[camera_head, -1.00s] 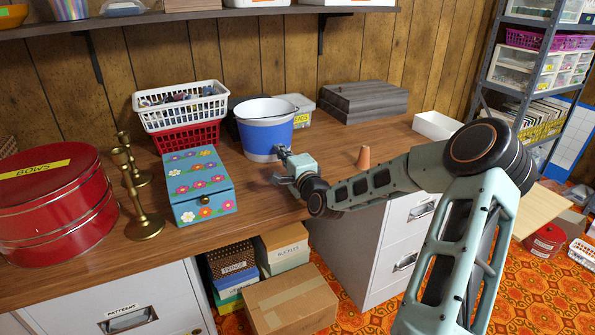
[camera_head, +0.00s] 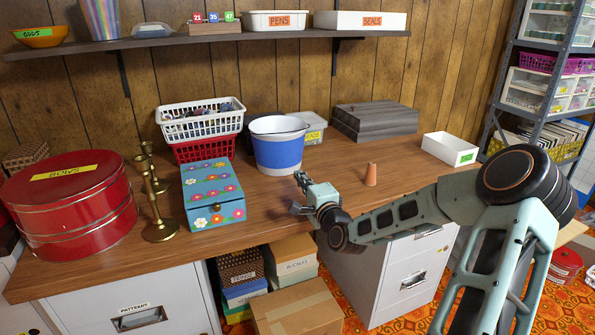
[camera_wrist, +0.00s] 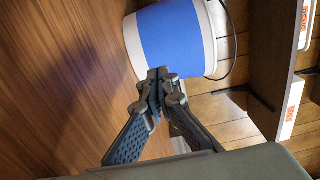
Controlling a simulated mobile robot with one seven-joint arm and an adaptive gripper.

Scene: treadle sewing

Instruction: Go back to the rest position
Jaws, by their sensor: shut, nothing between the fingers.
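The bucket is upright on the desk, apart from the gripper as far as the head view shows. My arm reaches in from the right.
A flowered box (camera_head: 212,196), brass candlesticks (camera_head: 158,215) and a red tin (camera_head: 70,215) stand to the left. A terracotta cone (camera_head: 371,175) and white tray (camera_head: 452,148) stand to the right. A shelf (camera_head: 215,42) hangs above. Bare desk lies around the cone.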

